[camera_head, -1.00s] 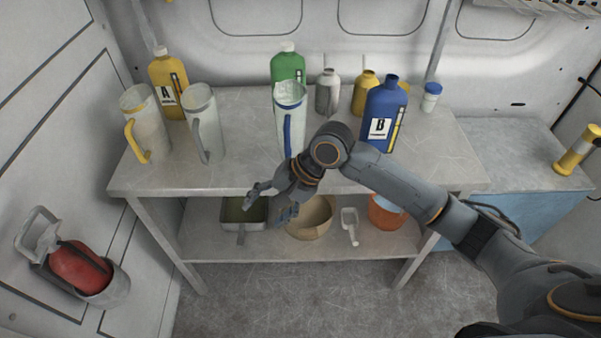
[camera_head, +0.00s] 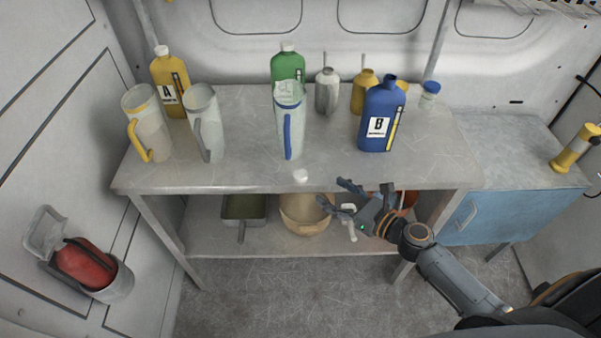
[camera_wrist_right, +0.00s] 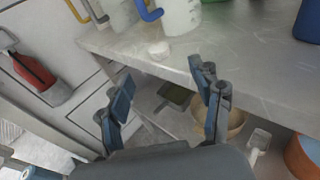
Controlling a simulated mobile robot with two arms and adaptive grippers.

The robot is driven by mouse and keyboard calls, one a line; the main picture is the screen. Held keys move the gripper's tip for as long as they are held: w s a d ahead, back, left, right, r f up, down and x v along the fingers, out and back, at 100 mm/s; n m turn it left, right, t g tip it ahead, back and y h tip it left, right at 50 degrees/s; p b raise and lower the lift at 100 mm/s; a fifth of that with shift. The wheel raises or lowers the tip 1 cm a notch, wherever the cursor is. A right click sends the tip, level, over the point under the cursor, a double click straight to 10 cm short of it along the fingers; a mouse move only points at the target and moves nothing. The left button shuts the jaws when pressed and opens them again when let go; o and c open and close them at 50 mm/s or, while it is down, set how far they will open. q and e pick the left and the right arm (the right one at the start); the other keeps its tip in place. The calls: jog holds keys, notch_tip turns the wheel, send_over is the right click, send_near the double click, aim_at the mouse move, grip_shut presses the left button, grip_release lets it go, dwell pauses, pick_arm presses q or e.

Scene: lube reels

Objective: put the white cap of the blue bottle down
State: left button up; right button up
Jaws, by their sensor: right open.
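The white cap (camera_head: 300,176) lies on the tabletop near its front edge, in front of the pitcher with the blue handle. It also shows in the right wrist view (camera_wrist_right: 159,51), beyond my fingers and apart from them. The blue bottle (camera_head: 381,118), labelled B, stands upright on the table at the right with its neck uncapped. My right gripper (camera_head: 345,198) is open and empty, in front of the table's front edge and to the right of the cap. My left gripper is not in view.
The table (camera_head: 240,174) also holds a yellow bottle (camera_head: 168,82), a green bottle (camera_head: 288,66), several pitchers and small cans. A tan bowl (camera_head: 304,214) and a tray (camera_head: 244,208) are on the lower shelf. The tabletop around the cap is clear.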

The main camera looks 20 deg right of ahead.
aim_at(303, 176)
jog(key=x, duration=0.5)
jog(key=shift+p, duration=0.3)
jog(key=p+x, duration=0.1)
jog(key=x, duration=0.4)
jog(key=shift+a+f, duration=0.15)
jog(key=shift+f, duration=0.05)
jog(key=c, duration=0.9)
jog(key=shift+s, duration=0.1)
